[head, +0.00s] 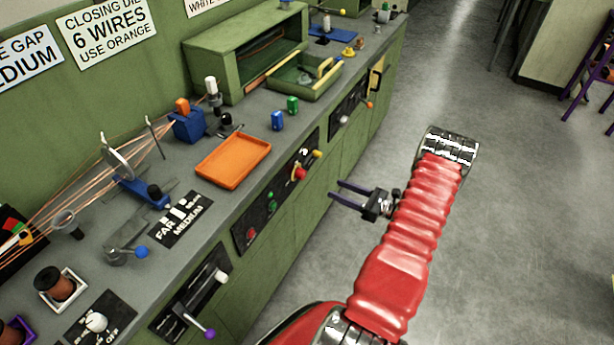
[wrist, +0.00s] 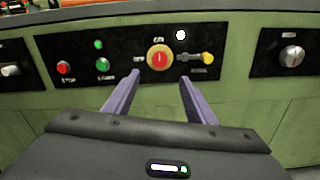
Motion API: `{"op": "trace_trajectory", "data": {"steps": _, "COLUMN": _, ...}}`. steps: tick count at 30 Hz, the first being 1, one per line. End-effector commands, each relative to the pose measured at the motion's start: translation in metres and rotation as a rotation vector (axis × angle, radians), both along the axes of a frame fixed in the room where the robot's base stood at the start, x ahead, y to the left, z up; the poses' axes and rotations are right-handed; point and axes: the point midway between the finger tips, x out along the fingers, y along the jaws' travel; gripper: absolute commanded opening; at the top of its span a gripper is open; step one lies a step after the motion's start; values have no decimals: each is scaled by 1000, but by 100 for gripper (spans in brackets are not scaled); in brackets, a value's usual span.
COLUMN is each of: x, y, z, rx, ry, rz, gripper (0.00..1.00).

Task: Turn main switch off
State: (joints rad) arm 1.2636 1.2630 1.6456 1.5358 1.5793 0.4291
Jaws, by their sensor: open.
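The switch that looks like the main switch is a red rotary knob on a round yellow plate (head: 299,173), on a black panel on the green bench front. In the wrist view this red knob (wrist: 159,58) sits near the centre, with a short pale mark upright on it. A small label left of it seems to read OFF. My gripper (head: 336,190) is open and empty, in front of the panel and to the right of the knob in the head view. In the wrist view its two purple fingers (wrist: 160,78) point at the panel, below and either side of the knob, apparently apart from it.
On the same panel are a red button (wrist: 63,67), green buttons (wrist: 102,66), a white lamp (wrist: 180,35) and a yellow-tipped lever (wrist: 207,58) close right of the knob. An orange tray (head: 233,160) lies on the bench above. The floor right of the bench is clear.

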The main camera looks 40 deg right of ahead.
Motion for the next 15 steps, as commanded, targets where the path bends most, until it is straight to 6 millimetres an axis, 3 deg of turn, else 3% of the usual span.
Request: {"op": "trace_trajectory", "data": {"steps": 15, "x": 9, "y": 3, "z": 0, "rx": 0, "ry": 0, "rz": 1, "gripper": 51}}
